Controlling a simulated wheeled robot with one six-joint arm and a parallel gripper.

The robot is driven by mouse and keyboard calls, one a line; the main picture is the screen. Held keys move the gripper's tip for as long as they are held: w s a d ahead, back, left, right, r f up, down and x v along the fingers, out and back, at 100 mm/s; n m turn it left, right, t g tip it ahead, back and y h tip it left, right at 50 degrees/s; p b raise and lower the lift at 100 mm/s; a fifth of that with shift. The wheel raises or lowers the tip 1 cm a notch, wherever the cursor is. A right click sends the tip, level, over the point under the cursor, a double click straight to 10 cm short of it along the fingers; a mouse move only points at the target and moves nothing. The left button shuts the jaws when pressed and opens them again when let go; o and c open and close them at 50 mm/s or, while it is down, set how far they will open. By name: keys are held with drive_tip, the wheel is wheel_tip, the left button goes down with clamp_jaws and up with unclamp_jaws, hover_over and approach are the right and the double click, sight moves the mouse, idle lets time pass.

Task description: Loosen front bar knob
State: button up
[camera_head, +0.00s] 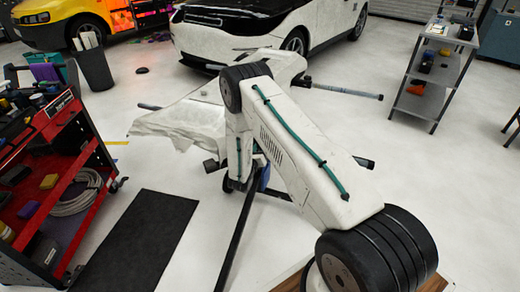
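My white arm with black joints reaches across the middle of the view. My gripper is not visible; the arm hides the area beyond it. A stand with dark bars shows partly behind the arm. One long dark bar (236,236) runs down toward the bottom edge. A short dark bar end (364,162) sticks out right of the arm, and another dark end (211,165) shows left of it. A grey bar (345,90) points right at the back. A white wrapped panel (188,118) lies on the stand. I cannot make out which part is the front bar knob.
A red tool cart (75,125) stands at the left, beside a black mat (140,245). A grey shelf cart (437,75) stands at the right. A dark bin (95,70), a white car (250,30) and a yellow vehicle (60,30) are behind.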

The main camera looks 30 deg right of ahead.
drive_tip(key=n, duration=0.7)
drive_tip(key=shift+s, duration=0.1)
drive_tip(key=n, duration=0.6)
drive_tip(key=shift+n, duration=0.4)
drive_tip(key=n, duration=1.3)
drive_tip(key=shift+a, duration=0.1)
drive_tip(key=shift+n, duration=0.3)
drive_tip(key=o, duration=1)
